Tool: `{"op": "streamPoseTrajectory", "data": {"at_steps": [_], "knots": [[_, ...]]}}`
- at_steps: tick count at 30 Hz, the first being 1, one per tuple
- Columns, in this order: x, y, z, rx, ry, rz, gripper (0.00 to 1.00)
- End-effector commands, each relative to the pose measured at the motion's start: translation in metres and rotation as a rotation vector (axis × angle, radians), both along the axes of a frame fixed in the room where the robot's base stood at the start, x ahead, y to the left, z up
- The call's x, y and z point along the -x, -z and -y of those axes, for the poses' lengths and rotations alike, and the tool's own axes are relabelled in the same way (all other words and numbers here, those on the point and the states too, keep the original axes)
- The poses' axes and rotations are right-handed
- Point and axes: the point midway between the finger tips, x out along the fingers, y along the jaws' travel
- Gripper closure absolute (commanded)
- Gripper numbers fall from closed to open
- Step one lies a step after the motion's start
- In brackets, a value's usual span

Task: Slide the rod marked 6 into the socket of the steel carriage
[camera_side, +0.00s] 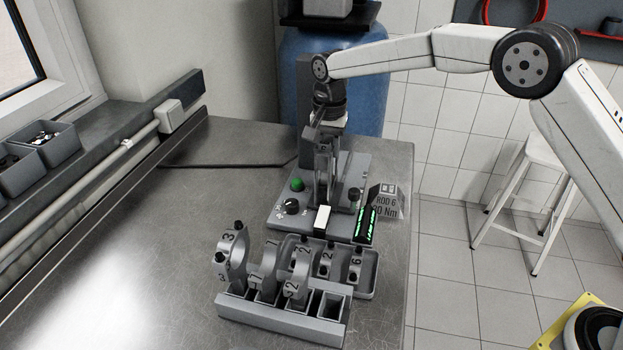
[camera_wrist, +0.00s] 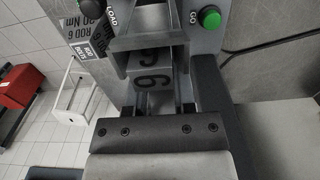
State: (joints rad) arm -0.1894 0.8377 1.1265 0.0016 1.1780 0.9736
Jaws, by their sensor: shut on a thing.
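The rod marked 6 (camera_wrist: 152,80) shows its number in the wrist view, just beyond my gripper's dark bar. My gripper (camera_side: 325,133) is shut on this rod and holds it upright over the grey machine in the side view. The rod also shows in the side view (camera_side: 324,166), below the jaws. The steel carriage seems to be the grey metal frame on the grey base (camera_side: 276,220); I cannot tell its outline from the rod. The socket is hidden, and I cannot tell whether the rod's lower end is in it.
A rack (camera_side: 285,323) with rods marked 3, 1 and 2 stands in front, and its right slot is empty. A tray (camera_side: 364,291) behind it holds caps, one marked 6. A green button (camera_side: 298,184), a knob (camera_side: 291,206) and a lit display (camera_side: 366,224) sit around the base. A sign (camera_side: 388,202) reads ROD 6.

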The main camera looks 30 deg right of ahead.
Motion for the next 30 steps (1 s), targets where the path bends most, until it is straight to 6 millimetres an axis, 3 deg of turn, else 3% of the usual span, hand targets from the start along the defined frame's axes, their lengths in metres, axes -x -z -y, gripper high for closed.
{"op": "streamPoseTrajectory", "data": {"at_steps": [30], "knots": [[0.0, 0.01, 0.0, -0.001, 0.0, 0.002, 1.0]]}}
